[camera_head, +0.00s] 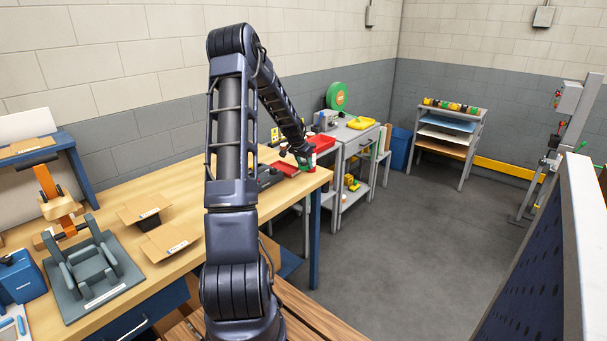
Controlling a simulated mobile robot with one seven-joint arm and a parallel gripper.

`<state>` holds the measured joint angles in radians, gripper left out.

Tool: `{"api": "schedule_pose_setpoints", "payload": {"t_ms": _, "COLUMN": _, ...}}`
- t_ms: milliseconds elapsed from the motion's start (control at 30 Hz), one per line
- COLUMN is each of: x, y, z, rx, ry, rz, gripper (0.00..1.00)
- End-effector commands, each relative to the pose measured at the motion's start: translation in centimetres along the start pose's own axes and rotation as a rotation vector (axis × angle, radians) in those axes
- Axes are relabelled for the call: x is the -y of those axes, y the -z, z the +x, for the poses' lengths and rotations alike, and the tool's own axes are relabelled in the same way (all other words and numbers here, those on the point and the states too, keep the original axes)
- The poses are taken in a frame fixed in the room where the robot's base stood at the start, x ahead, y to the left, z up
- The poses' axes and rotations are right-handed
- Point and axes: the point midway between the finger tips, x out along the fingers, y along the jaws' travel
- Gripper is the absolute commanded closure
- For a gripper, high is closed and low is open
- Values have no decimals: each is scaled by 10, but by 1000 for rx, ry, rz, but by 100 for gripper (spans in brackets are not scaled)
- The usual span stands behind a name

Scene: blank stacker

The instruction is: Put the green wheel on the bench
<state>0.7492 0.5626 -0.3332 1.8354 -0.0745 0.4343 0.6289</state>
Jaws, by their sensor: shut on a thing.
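My gripper (301,158) is at the end of my outstretched arm, small in view, over the far right end of the wooden bench (205,207). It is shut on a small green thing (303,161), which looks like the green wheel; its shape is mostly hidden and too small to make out. I cannot tell whether it touches the bench or a tray there. A larger green disc (338,96) with an orange centre stands upright on the grey table behind.
Red trays (287,168) lie at the bench's far end. Open cardboard boxes (170,241) and a grey fixture (95,277) occupy its near left part. A grey table (357,134) holds a yellow tray (360,123). A shelf rack (447,138) stands behind open floor.

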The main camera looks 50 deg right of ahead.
Motion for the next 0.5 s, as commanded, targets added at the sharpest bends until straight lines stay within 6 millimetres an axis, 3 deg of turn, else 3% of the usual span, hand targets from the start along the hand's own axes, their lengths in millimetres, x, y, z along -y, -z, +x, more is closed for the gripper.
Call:
{"api": "schedule_pose_setpoints", "payload": {"t_ms": 267, "x": 0, "y": -7, "z": 16, "rx": 0, "ry": 0, "rz": 0, "gripper": 73}}
{"api": "schedule_pose_setpoints", "payload": {"t_ms": 500, "x": 0, "y": -19, "z": 45, "rx": 1, "ry": -1, "rz": -2, "gripper": 73}}
